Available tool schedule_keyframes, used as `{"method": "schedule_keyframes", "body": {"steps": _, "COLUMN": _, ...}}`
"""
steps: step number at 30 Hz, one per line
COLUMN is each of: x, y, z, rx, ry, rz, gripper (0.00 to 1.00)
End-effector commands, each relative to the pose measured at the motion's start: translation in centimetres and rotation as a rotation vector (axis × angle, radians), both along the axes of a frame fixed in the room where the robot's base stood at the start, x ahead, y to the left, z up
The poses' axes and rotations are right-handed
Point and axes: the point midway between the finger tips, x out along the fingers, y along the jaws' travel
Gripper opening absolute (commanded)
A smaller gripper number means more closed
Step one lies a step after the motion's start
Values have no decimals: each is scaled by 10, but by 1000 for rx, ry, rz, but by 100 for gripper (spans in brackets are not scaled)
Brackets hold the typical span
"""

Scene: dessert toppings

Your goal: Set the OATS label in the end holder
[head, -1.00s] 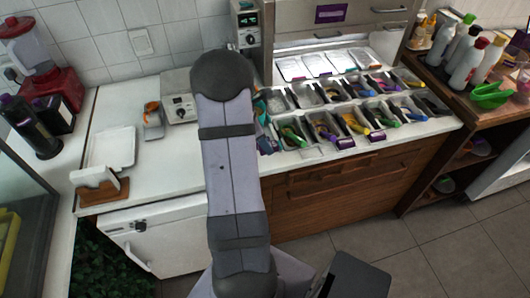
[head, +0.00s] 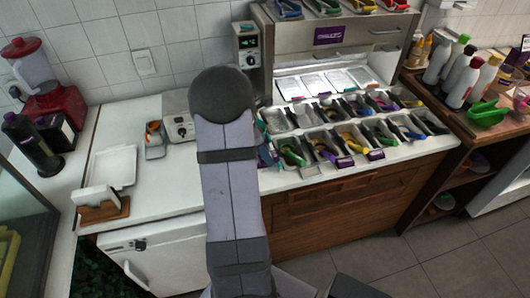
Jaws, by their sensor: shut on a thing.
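My arm rises through the middle of the head view, and my gripper is not visible, so what it holds cannot be seen. Purple labels stand at the front edge of the topping station, one (head: 344,162) near its middle and another (head: 376,155) to the right. A pale, clear-looking holder (head: 310,171) sits left of them on the same edge and shows no purple label. The lettering is too small to read, so I cannot tell which label is OATS. The left end of the station front is partly hidden behind my arm.
Two rows of topping bins (head: 352,135) with colored tongs fill the counter right of my arm. A white tray (head: 113,167), a wooden napkin holder (head: 102,207) and a scale (head: 178,127) stand left. Bottles (head: 459,72) crowd the right shelf.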

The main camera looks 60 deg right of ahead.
Motion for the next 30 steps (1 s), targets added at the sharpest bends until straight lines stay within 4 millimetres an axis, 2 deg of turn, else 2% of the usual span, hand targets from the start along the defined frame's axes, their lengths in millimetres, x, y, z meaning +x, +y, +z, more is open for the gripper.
{"method": "schedule_keyframes", "body": {"steps": 8, "x": -7, "y": -7, "z": 1, "rx": 0, "ry": 0, "rz": -3, "gripper": 7}}
{"method": "schedule_keyframes", "body": {"steps": 30, "x": -64, "y": -63, "z": 2, "rx": -1, "ry": -1, "rz": -3, "gripper": 7}}
